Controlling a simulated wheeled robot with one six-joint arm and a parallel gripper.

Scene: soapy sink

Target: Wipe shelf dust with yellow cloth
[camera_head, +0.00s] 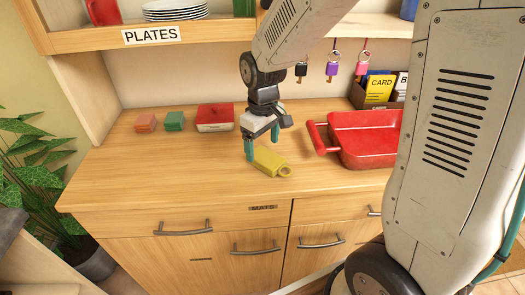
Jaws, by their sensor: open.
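A small folded yellow cloth (269,161) with a loop at its right end lies on the wooden counter. It is the only yellow cloth-like thing in view. My gripper (262,146) is open right above and behind it, with its teal fingertips pointing down. The left fingertip is near the cloth's left end; I cannot tell whether it touches. The upper shelf (100,38) with the PLATES label is at the top left, and another shelf (372,25) is at the top right. No dust can be made out on either.
A red tray (322,139) stands right of the cloth. A red-lidded box (215,117), a green block (174,121) and a salmon block (146,123) sit at the back left. Keys (332,68) hang under the right shelf. Plates (175,10) stand on the left shelf. The front left counter is clear.

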